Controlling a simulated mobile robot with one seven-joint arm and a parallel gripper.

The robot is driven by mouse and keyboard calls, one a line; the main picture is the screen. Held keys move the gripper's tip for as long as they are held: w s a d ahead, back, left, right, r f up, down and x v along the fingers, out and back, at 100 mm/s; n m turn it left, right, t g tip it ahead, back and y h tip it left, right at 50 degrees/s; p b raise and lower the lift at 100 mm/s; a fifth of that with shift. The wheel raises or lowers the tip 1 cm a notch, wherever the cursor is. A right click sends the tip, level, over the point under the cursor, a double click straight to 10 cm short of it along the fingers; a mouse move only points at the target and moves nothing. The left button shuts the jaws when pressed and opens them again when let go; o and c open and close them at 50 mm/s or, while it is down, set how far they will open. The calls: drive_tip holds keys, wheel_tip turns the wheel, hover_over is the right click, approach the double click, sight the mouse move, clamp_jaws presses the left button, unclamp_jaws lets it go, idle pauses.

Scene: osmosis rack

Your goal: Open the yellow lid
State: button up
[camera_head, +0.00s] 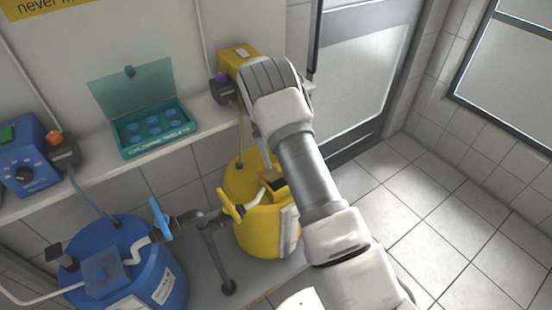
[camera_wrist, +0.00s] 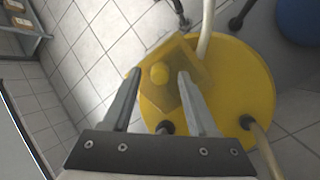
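The yellow lid (camera_wrist: 190,68) is a see-through yellow cover with a round knob (camera_wrist: 160,75), on top of the yellow barrel (camera_wrist: 250,85) in the wrist view. My gripper (camera_wrist: 159,72) is open, with one finger on each side of the knob. The fingers look apart from the knob; their height over the lid is hard to tell. In the head view the yellow barrel (camera_head: 265,232) stands below the shelf. My arm hides part of its top there, and my fingers are not clearly visible.
A blue barrel (camera_head: 155,275) with a see-through blue cover (camera_head: 104,271) stands to the left. Pipes with a yellow valve handle (camera_head: 230,205) and a blue one (camera_head: 160,218) run between the barrels. The shelf (camera_head: 95,170) holds a teal case (camera_head: 155,130). Floor is free at right.

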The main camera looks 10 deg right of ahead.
drive_tip(key=r, duration=0.3)
drive_tip(key=d+r, duration=0.1)
drive_tip(key=r, duration=0.1)
drive_tip(key=shift+s, duration=0.25)
drive_tip(key=s+d+r, duration=0.5)
drive_tip(key=d+r, duration=0.1)
drive_tip(key=d, duration=0.3)
drive_tip(key=shift+s, duration=0.2)
